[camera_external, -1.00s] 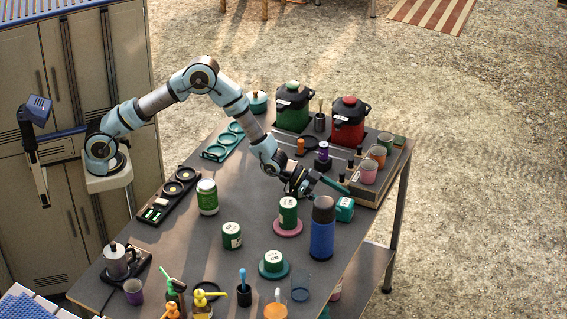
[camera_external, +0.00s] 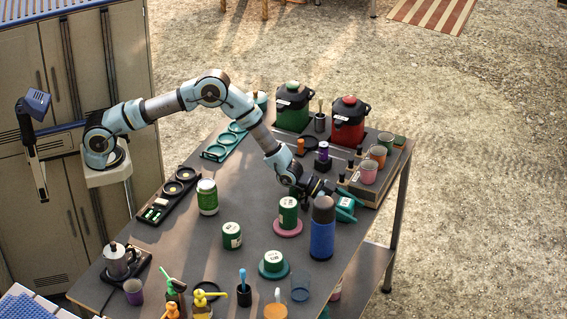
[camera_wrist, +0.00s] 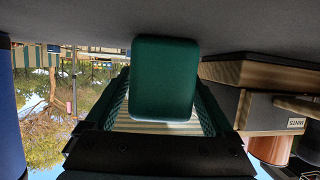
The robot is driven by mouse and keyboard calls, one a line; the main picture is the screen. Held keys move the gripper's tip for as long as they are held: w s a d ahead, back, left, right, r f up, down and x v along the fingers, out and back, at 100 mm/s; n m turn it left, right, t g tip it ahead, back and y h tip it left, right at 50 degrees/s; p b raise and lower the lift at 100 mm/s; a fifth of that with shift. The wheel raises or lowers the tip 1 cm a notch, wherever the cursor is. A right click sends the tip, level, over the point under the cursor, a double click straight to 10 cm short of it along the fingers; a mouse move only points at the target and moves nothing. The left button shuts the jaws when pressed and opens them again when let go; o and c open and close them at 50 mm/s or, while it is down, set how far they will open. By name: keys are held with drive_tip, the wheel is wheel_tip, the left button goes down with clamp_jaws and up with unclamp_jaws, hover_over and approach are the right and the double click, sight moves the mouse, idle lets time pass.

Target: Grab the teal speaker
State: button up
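The teal speaker (camera_external: 345,208) is a small rounded block near the table's right edge, just right of the blue bottle. In the wrist view, which looks upside down, the speaker (camera_wrist: 164,80) fills the middle, straight ahead. My gripper (camera_external: 343,200) is low at the speaker, partly hidden behind the bottle top. Its two fingers (camera_wrist: 164,88) are spread, one to each side of the speaker. I cannot tell whether either finger touches it. The speaker still rests on the table.
The blue bottle (camera_external: 322,236) stands close by my gripper; its side also shows in the wrist view (camera_wrist: 10,125). A wooden-edged box (camera_wrist: 262,75) is on the other side. A green can (camera_external: 288,212) on a pink coaster stands left of the bottle. Cups (camera_external: 369,172) stand behind.

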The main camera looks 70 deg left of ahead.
clamp_jaws()
idle(0.5)
